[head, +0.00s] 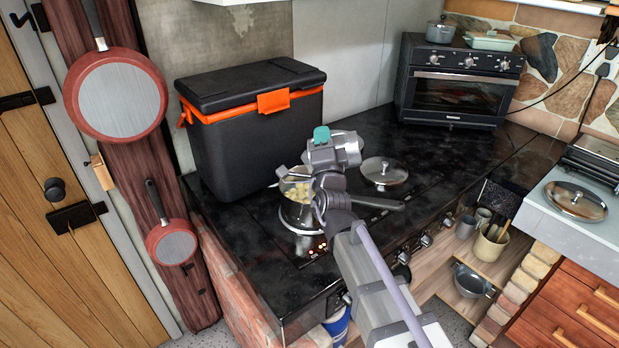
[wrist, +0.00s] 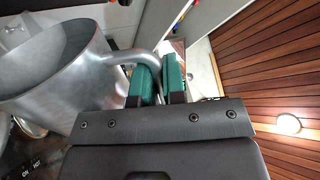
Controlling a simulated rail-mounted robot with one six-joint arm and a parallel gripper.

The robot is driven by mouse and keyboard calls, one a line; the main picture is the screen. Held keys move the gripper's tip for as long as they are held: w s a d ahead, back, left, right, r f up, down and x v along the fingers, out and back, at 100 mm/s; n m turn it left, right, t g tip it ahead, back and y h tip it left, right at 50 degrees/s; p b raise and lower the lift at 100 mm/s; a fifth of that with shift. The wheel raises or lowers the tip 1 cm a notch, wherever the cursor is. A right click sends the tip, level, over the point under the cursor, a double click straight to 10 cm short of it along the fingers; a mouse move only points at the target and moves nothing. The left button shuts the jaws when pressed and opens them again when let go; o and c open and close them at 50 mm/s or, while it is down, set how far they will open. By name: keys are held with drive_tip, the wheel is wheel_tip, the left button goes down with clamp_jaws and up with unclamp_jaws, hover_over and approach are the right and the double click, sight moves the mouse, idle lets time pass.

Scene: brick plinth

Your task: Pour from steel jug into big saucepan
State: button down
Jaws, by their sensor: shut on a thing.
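The steel jug (wrist: 62,75) fills the left of the wrist view, its mouth towards the upper left. My gripper (wrist: 160,82) has its green fingers shut on the jug's curved handle (wrist: 128,57). In the head view my gripper (head: 321,136) and the jug (head: 348,148) are above the hob, close over the big saucepan (head: 297,212). The saucepan is steel, stands on the hob and shows pale yellow chunks inside; my arm hides part of it. The jug's contents and exact tilt cannot be told.
A black cooler box (head: 250,140) with orange trim stands close behind the saucepan. A glass lid (head: 384,172) lies on the hob (head: 420,150) to the right. A small oven (head: 458,85) stands at the back right. Two red pans hang at the left.

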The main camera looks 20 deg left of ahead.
drive_tip(key=shift+s+a+n+g+y, duration=0.2)
drive_tip(key=shift+a+n+y, duration=0.05)
drive_tip(key=shift+a+n, duration=0.35)
drive_tip(key=shift+s+a+n+g+y, duration=0.15)
drive_tip(key=shift+a+n+g+y, duration=0.1)
drive_tip(key=shift+a+n, duration=0.3)
drive_tip(key=shift+w+d, duration=0.1)
drive_tip(key=shift+d, duration=0.05)
drive_tip(key=shift+w+d, duration=0.2)
drive_tip(key=shift+s+a+p, duration=0.1)
drive_tip(key=shift+p, duration=0.2)
drive_tip(key=shift+n, duration=0.25)
